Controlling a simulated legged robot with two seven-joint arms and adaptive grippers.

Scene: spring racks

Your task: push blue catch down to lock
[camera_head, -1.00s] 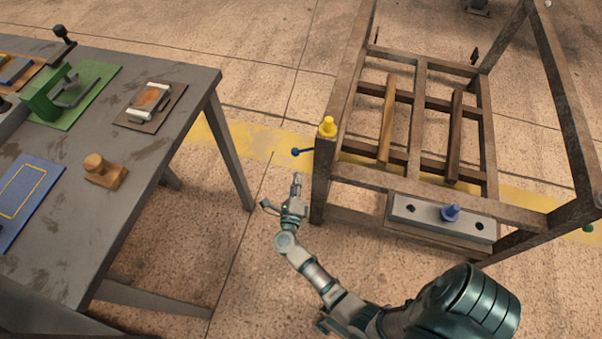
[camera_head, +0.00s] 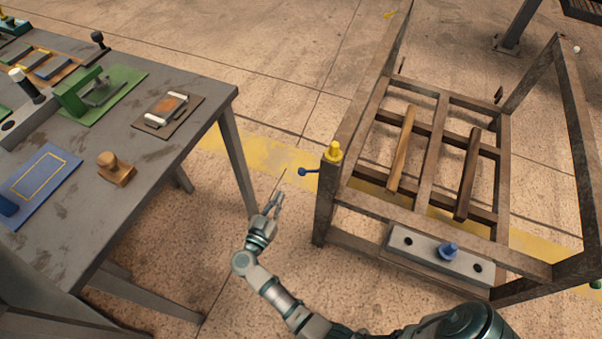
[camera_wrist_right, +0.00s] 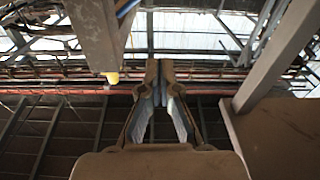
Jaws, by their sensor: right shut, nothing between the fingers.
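A blue catch (camera_head: 303,172), a short lever with a round end, sticks out to the left from the rack's near left post (camera_head: 325,210). It looks roughly level. A yellow knob (camera_head: 333,151) tops this post and also shows in the right wrist view (camera_wrist_right: 112,77). My right gripper (camera_head: 275,200) is left of and below the catch in the head view, apart from it. Its fingers are together and empty, as the right wrist view (camera_wrist_right: 159,70) also shows. I cannot make out the catch in the wrist view. My left gripper is out of view.
A grey worktable (camera_head: 145,185) with several fixtures stands at left. Open floor lies between table and rack.

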